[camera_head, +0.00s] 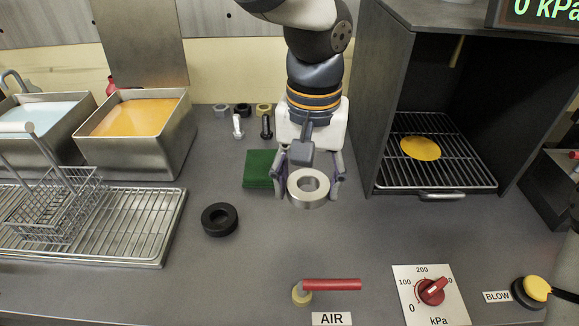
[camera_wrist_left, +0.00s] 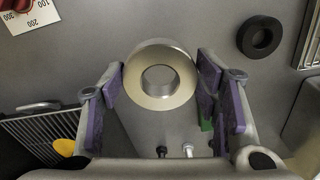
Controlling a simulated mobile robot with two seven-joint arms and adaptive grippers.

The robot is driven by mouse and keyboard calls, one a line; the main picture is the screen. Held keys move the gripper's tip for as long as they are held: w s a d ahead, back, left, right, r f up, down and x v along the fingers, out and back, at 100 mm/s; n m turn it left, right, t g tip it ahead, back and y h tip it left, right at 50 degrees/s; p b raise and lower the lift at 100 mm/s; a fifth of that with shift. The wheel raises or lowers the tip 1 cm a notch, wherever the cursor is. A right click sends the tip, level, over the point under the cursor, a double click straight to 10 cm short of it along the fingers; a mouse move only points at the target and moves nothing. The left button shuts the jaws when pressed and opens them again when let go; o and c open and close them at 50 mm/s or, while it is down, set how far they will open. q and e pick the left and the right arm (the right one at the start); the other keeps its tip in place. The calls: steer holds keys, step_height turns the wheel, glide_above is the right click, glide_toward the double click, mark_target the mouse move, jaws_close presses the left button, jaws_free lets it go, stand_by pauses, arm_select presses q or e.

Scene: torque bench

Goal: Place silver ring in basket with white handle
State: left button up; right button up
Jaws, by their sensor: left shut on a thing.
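The silver ring (camera_head: 309,187) is held between the fingertips of my left gripper (camera_head: 311,186), above the grey bench top. In the left wrist view the ring (camera_wrist_left: 159,75) sits between the purple finger pads, its hole facing the camera. My left gripper (camera_wrist_left: 160,85) is shut on it. The wire basket (camera_head: 52,213) stands on the drying rack at the far left, well away from the gripper. Its white handle (camera_head: 16,127) rises at the left edge. My right gripper is not in view.
A black ring (camera_head: 219,219) lies on the bench between gripper and drying rack (camera_head: 140,222). A green pad (camera_head: 259,168), bolts and nuts lie behind. Two filled metal tanks stand back left. A dark oven (camera_head: 368,110) is close on the right. The red air lever (camera_head: 332,285) is in front.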

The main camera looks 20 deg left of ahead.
arm_select(q)
steer(key=w+a+f, duration=0.1)
steer(key=w+f, duration=0.1)
steer(key=w+a+f+b, duration=0.1)
steer(key=w+a+f, duration=0.1)
steer(key=f, duration=0.1)
steer(key=w+a+f, duration=0.1)
steer(key=w+f, duration=0.1)
steer(key=shift+w+a+f, duration=0.15)
steer(key=shift+w+a, duration=0.15)
steer(key=f, duration=0.2)
steer(key=f+b, duration=0.1)
steer(key=f, duration=0.1)
steer(key=shift+w+a, duration=0.25)
steer(key=shift+w, duration=0.15)
steer(key=shift+r, duration=0.15)
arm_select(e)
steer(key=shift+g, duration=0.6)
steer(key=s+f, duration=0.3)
arm_select(q)
steer(key=o, duration=1.5)
steer(key=shift+f, duration=0.2)
steer(key=shift+o, duration=0.2)
